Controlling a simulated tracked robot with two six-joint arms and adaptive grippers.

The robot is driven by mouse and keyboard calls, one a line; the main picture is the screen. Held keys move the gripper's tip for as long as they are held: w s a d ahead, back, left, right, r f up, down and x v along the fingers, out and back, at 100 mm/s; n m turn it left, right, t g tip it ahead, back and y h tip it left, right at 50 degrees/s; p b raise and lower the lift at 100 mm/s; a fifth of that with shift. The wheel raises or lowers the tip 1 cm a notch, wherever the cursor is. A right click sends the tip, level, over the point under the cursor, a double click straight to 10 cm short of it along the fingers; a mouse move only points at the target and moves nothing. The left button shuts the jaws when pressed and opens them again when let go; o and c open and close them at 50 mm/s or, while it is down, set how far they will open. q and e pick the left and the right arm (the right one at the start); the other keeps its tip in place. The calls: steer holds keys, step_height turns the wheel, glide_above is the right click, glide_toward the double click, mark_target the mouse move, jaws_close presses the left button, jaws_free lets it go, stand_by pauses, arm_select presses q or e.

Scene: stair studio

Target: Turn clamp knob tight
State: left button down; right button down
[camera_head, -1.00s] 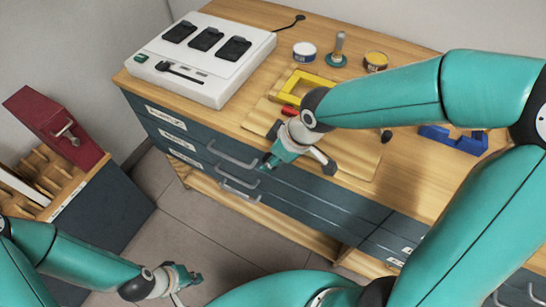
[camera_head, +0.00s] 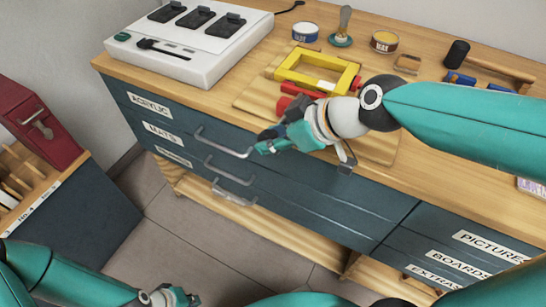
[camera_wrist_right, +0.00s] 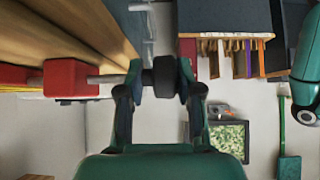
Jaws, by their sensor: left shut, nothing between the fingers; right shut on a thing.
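A yellow square frame (camera_head: 318,70) lies on a wooden board (camera_head: 262,95) on the bench. Red clamp parts (camera_head: 300,90) sit along its front side. In the right wrist view, a red clamp block (camera_wrist_right: 70,78) carries a metal screw shaft that ends in a dark round knob (camera_wrist_right: 163,77). My right gripper (camera_head: 272,141) is at the bench's front edge; in its wrist view the fingers (camera_wrist_right: 161,84) are shut on the knob, one on each side. In the head view the knob is mostly hidden by the gripper. My left gripper (camera_head: 182,297) is shut and empty, low over the floor.
A white device (camera_head: 190,40) stands at the bench's back left. Tins (camera_head: 385,41), a brush in a teal holder (camera_head: 341,40) and a mallet (camera_head: 457,53) stand or lie behind. Drawers with handles (camera_head: 228,170) face the front. A red box (camera_head: 38,125) is at left.

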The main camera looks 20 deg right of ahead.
steer(key=shift+s+a+f+t+y+b, duration=0.25)
steer(key=shift+f+t+y+b, duration=0.4)
steer(key=shift+b, duration=3.6)
steer(key=shift+r+y+b, duration=0.25)
steer(key=shift+b, duration=0.2)
steer(key=shift+r, duration=0.1)
steer(key=c, duration=1)
jaws_free()
steer(key=shift+o, duration=0.2)
steer(key=shift+r, duration=0.1)
steer(key=shift+d+r+t, duration=0.1)
steer(key=shift+t, duration=0.15)
steer(key=shift+s+d+r, duration=0.15)
steer(key=v, duration=1.1)
steer(key=shift+s, duration=0.2)
